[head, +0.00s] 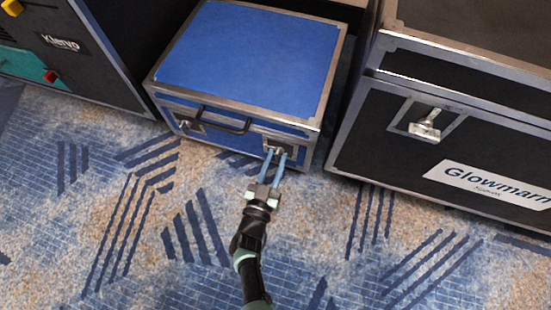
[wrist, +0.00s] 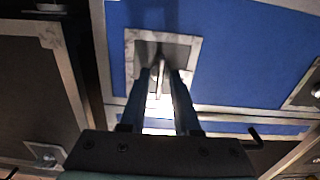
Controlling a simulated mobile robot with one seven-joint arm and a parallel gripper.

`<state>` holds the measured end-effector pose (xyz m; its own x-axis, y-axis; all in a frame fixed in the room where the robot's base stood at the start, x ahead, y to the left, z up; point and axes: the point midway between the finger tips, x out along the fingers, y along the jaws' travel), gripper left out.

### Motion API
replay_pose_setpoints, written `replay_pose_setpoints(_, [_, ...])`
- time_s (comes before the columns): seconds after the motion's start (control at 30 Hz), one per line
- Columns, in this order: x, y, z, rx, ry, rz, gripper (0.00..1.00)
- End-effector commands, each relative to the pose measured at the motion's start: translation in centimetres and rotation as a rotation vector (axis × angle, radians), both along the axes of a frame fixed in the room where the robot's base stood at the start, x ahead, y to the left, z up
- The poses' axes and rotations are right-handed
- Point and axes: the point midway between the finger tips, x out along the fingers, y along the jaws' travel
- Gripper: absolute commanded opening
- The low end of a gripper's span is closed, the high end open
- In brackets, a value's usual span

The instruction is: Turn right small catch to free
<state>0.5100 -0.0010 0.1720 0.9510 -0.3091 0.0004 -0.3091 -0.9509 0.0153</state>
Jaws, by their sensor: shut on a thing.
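The small blue case (head: 250,55) has a metal-edged lid and stands on the carpet. Its right small catch (head: 279,143) sits in a recessed metal plate on the front face, to the right of the black handle. My gripper (head: 277,153) reaches it from the front, with its two blue fingers at the catch. In the wrist view the gripper (wrist: 159,72) is shut on the catch's thin upright tab (wrist: 160,70), inside the grey plate (wrist: 184,48). The fingers hide part of the catch, and its exact turn is hard to tell.
The left small catch (head: 186,122) and black handle (head: 226,119) are on the same front. A large black case (head: 370,140) with its own latch (head: 426,125) stands close on the right. A black unit (head: 75,30) stands left. The carpet (head: 130,240) in front is clear.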

Motion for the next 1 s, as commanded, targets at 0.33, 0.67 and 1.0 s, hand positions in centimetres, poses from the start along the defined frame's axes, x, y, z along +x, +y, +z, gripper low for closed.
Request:
replay_pose_setpoints(0.33, [-0.1,0.0,0.0,-0.003,0.000,0.001,0.38])
replay_pose_setpoints(0.67, [-0.4,0.1,0.0,-0.001,0.001,0.002,0.39])
replay_pose_setpoints(1.0, [-6.3,2.1,0.2,-0.002,0.005,0.005,0.39])
